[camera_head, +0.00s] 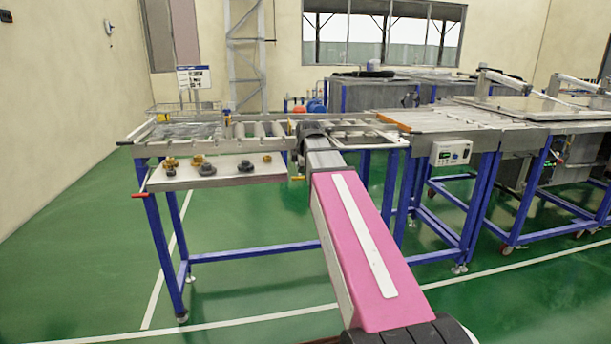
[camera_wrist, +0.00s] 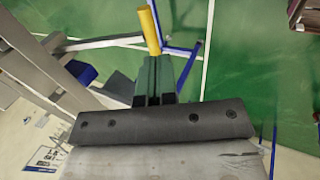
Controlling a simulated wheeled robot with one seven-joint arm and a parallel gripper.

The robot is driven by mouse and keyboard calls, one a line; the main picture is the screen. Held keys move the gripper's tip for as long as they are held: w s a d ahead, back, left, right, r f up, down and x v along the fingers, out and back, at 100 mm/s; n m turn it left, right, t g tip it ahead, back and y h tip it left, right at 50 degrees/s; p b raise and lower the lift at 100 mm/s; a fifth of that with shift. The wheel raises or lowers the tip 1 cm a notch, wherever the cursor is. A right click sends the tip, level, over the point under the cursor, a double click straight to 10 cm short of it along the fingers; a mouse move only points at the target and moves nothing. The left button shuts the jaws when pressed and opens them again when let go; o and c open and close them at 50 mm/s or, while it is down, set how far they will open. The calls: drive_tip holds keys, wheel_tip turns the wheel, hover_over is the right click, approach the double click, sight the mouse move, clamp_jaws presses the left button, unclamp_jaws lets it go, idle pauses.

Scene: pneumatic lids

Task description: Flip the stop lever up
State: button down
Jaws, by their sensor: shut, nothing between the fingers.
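A yellow-orange lever handle (camera_head: 297,178) sticks out at the front edge of the blue-legged conveyor table, just left of my pink arm. In the wrist view a yellow handle (camera_wrist: 150,29), apparently the same one, lies just beyond my fingertips. My gripper (camera_wrist: 153,62) is shut and empty, its dark fingers close together and pointing at the handle. I cannot tell whether the fingertips touch it. In the head view my arm hides the gripper. Another lever, with a red handle (camera_head: 140,194), juts from the table's left front corner. Neither lever is labelled as the stop.
A shelf (camera_head: 220,172) along the table's front carries several brass and dark knobs. A roller bed (camera_head: 255,133) lies behind it. A white control box (camera_head: 451,152) hangs on the neighbouring line to the right. The green floor (camera_head: 255,292) in front is clear.

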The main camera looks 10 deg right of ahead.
drive_tip(key=v, duration=0.9)
drive_tip(key=shift+s, duration=0.35)
drive_tip(key=shift+a, duration=0.1)
